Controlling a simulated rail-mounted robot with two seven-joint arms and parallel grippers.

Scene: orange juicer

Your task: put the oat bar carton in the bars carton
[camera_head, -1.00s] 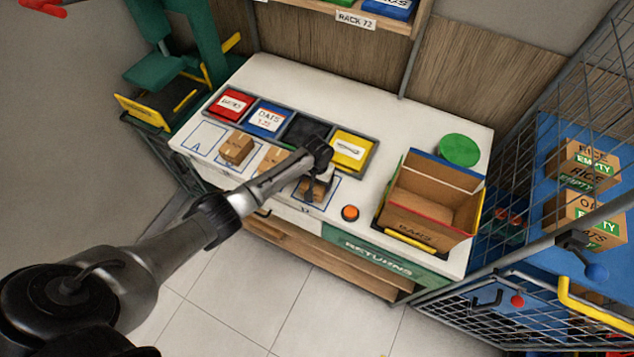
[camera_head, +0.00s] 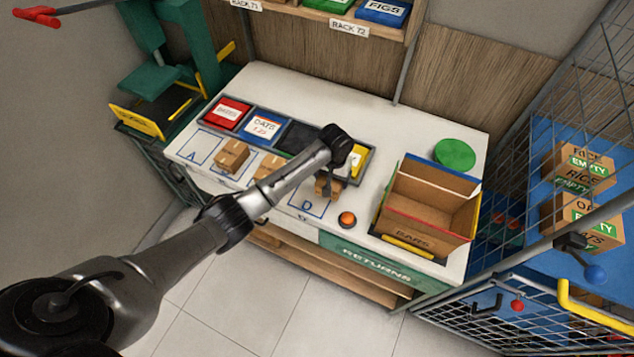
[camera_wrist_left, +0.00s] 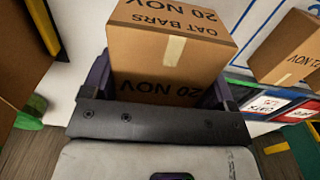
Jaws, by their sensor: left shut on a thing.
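The oat bar carton (camera_wrist_left: 168,48) is a small brown box with "OAT BARS" and "20 NOV" on it, filling the middle of the left wrist view. My left gripper (camera_head: 332,182) is shut on it, with a finger at either side. In the head view the oat bar carton (camera_head: 322,188) shows partly under my wrist, near square D. The bars carton (camera_head: 422,222) is a larger open box labelled "BARS", right of my left gripper and apart from it. Its visible inside looks empty. My right gripper is not in view.
Two other small cartons (camera_head: 231,155) sit on the table's marked squares. Behind them is a tray with red, blue and yellow (camera_head: 358,160) cards. An orange button (camera_head: 347,219) lies between square D and the bars carton. A green disc (camera_head: 455,154) lies behind; a wire cage stands right.

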